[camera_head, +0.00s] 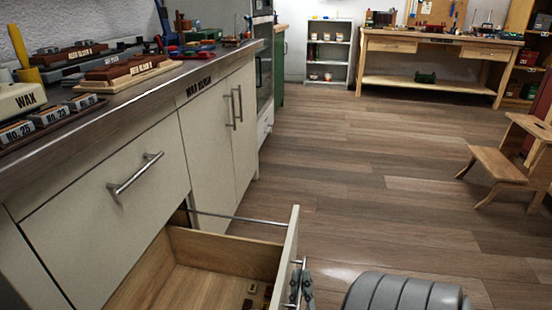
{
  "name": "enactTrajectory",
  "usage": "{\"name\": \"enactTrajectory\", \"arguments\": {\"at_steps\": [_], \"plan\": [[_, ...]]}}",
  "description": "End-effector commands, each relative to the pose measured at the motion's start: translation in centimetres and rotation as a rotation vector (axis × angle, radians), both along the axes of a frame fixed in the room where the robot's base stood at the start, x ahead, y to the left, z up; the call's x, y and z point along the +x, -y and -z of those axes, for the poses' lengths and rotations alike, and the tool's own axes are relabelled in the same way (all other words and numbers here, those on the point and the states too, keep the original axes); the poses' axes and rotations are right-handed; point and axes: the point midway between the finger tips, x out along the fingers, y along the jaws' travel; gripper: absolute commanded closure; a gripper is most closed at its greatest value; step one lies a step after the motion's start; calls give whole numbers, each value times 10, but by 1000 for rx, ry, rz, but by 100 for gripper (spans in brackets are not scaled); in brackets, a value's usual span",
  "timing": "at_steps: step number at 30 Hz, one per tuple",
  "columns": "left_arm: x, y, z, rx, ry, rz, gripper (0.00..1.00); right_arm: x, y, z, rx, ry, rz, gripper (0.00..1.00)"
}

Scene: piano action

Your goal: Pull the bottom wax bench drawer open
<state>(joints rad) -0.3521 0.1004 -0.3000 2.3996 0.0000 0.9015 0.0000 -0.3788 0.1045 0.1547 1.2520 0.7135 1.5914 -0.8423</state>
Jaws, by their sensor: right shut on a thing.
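The bottom wax bench drawer (222,254) is pulled well out of the wax bench (219,87), and its wooden inside shows at the bottom of the picture. A few small objects (252,289) lie inside it, too cut off to name. My right gripper (300,286) is at the outer face of the drawer front, shut on the drawer handle (296,280). The picture's lower edge cuts off part of this drawer. The drawer above (85,235) is closed, with a bar handle (135,174). My left gripper is not in view.
Labelled wax blocks (122,70) and tools crowd the worktop on the left. Closed cabinet doors (222,120) stand beyond the drawers. The wooden floor (350,180) to the right is open, up to a wooden step stool (505,160). A workbench (435,45) stands at the back.

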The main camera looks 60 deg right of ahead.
Motion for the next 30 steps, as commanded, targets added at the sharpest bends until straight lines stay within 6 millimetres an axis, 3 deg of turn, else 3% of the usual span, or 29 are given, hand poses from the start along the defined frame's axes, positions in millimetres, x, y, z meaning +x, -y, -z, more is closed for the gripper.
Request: {"name": "enactTrajectory", "arguments": {"at_steps": [3,9,23,24,30], "plan": [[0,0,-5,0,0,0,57,-16,6,-1,0,-2,0,100],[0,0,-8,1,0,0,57,-31,12,0,-1,-2,-1,100],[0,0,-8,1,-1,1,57,-34,14,1,0,-1,-1,100],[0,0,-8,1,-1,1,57,-34,14,1,0,-1,-1,84],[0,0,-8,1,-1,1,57,-34,14,0,0,-1,-1,82]]}}
